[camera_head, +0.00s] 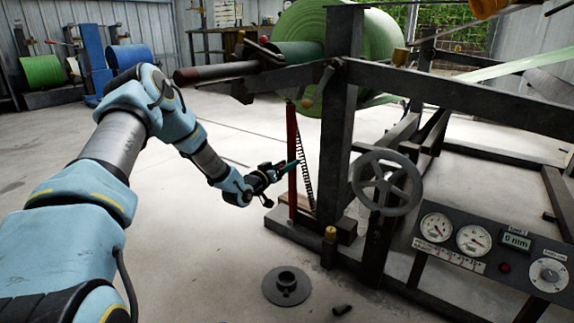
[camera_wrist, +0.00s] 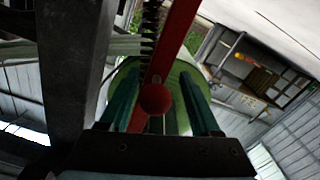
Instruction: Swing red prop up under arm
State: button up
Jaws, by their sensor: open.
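The red prop (camera_head: 292,190) is a narrow bar standing nearly upright beside the dark frame post, below the dark arm (camera_head: 285,80) that runs by the green roll. In the wrist view the prop (camera_wrist: 178,35) runs down to a round red knob (camera_wrist: 155,99). My gripper (camera_head: 296,164) is at the prop's mid-height. In the wrist view its green fingers (camera_wrist: 163,105) are apart, with the knob showing between them. I cannot tell whether either finger touches it. The join between the prop's top and the arm is unclear.
A black coil spring (camera_head: 307,180) hangs close beside the prop. The frame post (camera_head: 338,150), a handwheel (camera_head: 386,183) and a gauge panel (camera_head: 490,245) stand to the right. A dark flanged disc (camera_head: 286,287) lies on the floor. Floor to the left is clear.

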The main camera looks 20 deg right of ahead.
jog(key=p+v, duration=0.4)
jog(key=v, duration=0.6)
jog(key=shift+a, duration=0.25)
jog(key=s+a+r+n+g+y+p, duration=0.1)
jog(key=a+r+y+p, duration=0.1)
jog(key=a+r+y, duration=0.35)
jog(key=s+a+r+n+y+p, duration=0.1)
jog(key=a+r+y+p, duration=0.15)
jog(key=a, duration=0.55)
jog(key=s+a+r+g+y+p, duration=0.1)
jog(key=a+r+y+p, duration=0.1)
jog(key=a+r+y, duration=0.35)
jog(key=s+a+r+n+g+y+p, duration=0.1)
jog(key=s+a+r+n+g, duration=0.15)
jog(key=s+a, duration=0.3)
jog(key=s+a+r+n+g+p, duration=0.1)
jog(key=s+a+r+p, duration=0.1)
jog(key=s+a+r, duration=0.35)
jog(key=s+a+r+n+g+y+p, duration=0.15)
jog(key=s+a, duration=0.25)
jog(key=s, duration=0.4)
notch_tip(320, 180, up, 37)
jog(key=p, duration=3.7)
jog(key=shift+s+d, duration=0.15)
